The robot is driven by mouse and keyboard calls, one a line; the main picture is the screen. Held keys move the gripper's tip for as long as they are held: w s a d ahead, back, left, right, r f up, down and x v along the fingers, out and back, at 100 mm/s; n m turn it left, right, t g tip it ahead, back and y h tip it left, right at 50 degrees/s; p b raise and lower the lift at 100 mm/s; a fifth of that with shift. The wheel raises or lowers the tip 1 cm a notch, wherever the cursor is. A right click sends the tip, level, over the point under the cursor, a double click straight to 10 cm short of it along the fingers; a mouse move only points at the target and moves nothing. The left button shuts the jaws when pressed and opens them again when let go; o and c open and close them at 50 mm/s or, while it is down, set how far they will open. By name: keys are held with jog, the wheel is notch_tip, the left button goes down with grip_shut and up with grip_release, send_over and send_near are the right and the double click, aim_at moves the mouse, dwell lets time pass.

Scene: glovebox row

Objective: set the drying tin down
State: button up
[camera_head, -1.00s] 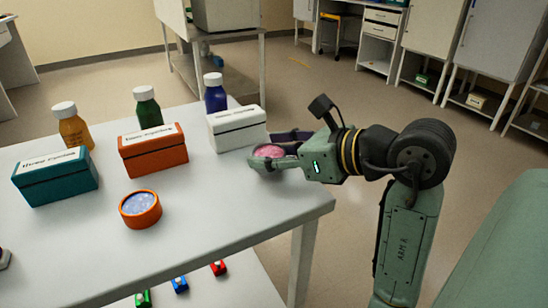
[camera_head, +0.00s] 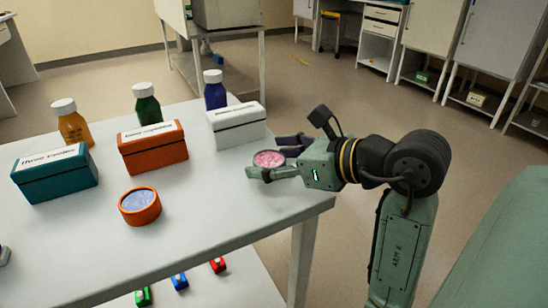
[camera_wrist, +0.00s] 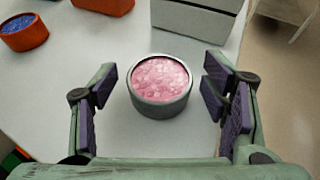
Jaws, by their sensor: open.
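The drying tin is a small round grey tin (camera_wrist: 160,88) with pink, beady contents. It stands upright on the white table (camera_head: 215,215), near its right edge; it also shows in the head view (camera_head: 268,159). My gripper (camera_wrist: 160,92) is open, with its purple-padded fingers on either side of the tin. In the wrist view there is a gap between the tin and each finger. In the head view the near finger hides the tin's lower side.
An orange round tin (camera_head: 140,206) with blue contents stands to the left. A teal box (camera_head: 55,175), an orange box (camera_head: 153,148) and a white box (camera_head: 237,126) stand in a row, with amber, green and blue bottles behind. The front table area is clear.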

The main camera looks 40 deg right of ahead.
jog(key=shift+r, duration=0.2)
jog(key=b+v, duration=0.1)
jog(key=v, duration=1.1)
